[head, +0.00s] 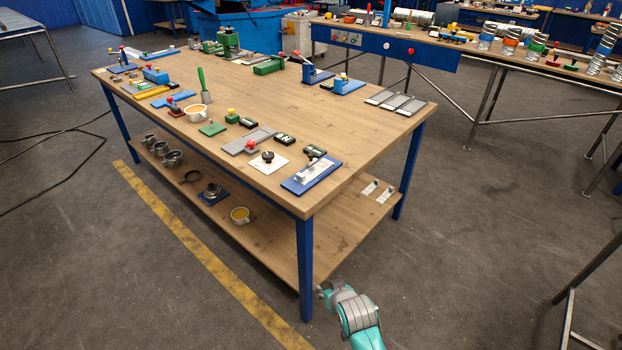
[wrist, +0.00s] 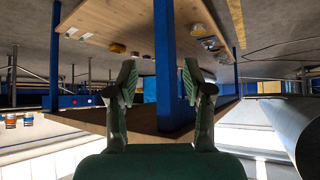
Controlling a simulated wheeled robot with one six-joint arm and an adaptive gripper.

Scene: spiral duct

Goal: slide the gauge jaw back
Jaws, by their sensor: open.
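A blue plate with a pale strip and a small light metal block on it (head: 311,174) lies at the near corner of the wooden table top. It looks like the gauge with its sliding jaw, but the fine detail is too small to tell. My gripper (head: 322,291) is low in front of the table's near corner leg, below the table top and apart from the gauge. In the wrist view, my gripper (wrist: 158,85) has its two fingers spread with nothing held between them. That view is upside down and does not show the gauge.
The workbench's blue near leg (head: 305,268) stands close by my gripper. A black knob on a white plate (head: 268,161) and a grey plate (head: 249,142) lie near the gauge.

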